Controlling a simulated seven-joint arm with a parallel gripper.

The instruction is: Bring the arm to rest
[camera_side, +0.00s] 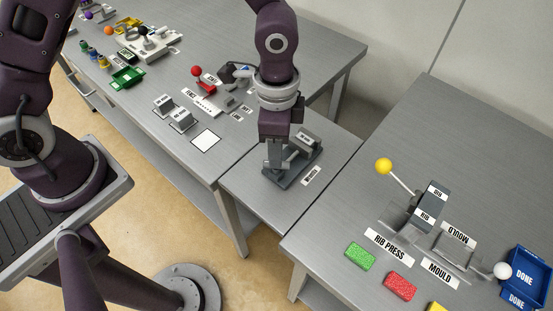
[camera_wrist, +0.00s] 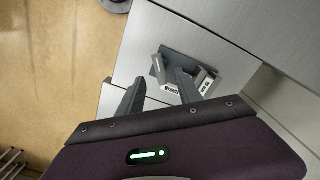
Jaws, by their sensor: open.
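My gripper (camera_side: 274,165) points down over the small middle table, at a dark grey fixture with a flat base (camera_side: 284,182) and an upright block (camera_side: 305,141). In the wrist view my two fingers (camera_wrist: 160,76) are apart, with no held object visible between them. The fixture (camera_wrist: 202,77) shows just beyond the fingertips, partly covered by the right finger. Whether a finger touches the fixture I cannot tell. A white label (camera_side: 312,175) lies beside the base; its text is too small to read.
The right table holds a rib press (camera_side: 427,207) with a yellow-knobbed lever (camera_side: 384,166), a green block (camera_side: 360,256), a red block (camera_side: 400,286) and a blue DONE bin (camera_side: 528,277). The left table holds a red-knobbed device (camera_side: 205,85), a green tray (camera_side: 127,77) and several small parts.

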